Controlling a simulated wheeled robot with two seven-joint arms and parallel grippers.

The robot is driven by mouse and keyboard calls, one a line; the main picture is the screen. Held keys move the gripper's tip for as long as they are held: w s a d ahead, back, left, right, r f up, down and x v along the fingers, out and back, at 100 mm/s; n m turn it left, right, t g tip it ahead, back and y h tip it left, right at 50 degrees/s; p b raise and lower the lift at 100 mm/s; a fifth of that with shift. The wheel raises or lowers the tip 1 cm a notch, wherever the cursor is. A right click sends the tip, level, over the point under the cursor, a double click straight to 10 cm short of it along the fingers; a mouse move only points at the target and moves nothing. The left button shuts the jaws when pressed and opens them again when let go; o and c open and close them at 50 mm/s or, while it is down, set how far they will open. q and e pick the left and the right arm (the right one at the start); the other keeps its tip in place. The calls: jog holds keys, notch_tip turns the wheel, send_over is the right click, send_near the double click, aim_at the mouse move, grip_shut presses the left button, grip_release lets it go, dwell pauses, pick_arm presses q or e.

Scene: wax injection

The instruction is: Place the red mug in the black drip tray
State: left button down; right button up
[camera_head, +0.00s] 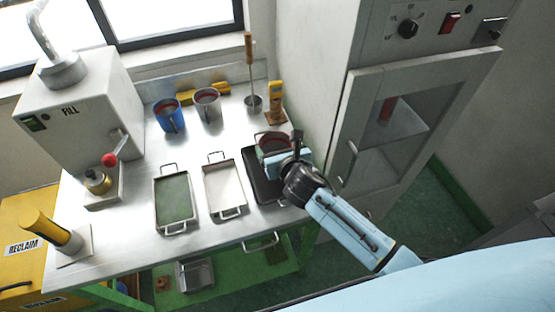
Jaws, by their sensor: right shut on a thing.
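The red mug (270,142) shows as a dark red rim and part of its wall at the right end of the metal table. My right gripper (283,155) is shut on the red mug, and its body hides much of the mug. The black drip tray (256,178) lies flat on the table below and around the mug in the picture. The gripper is over the tray's right part and hides some of it. The mug looks over the tray's far end; I cannot tell whether it touches the tray. My left gripper is not in view.
A white tray (223,191) and a green tray (174,201) lie left of the black tray. A blue mug (169,116) and a grey mug (207,106) stand behind. A ladle (250,75) stands upright near the back. A tall grey cabinet (352,118) borders the table's right side.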

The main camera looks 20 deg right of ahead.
jog(key=shift+f+b, duration=0.55)
jog(key=shift+f, duration=1.45)
jog(key=shift+f, duration=0.25)
jog(key=o, duration=1.3)
jog(key=shift+r, duration=0.15)
jog(key=shift+s+r, duration=0.15)
jog(key=p+v, duration=0.1)
jog(key=v, duration=1)
jog(key=shift+s+r+p, duration=0.2)
jog(key=shift+s+p, duration=0.1)
jog(key=shift+s, duration=0.05)
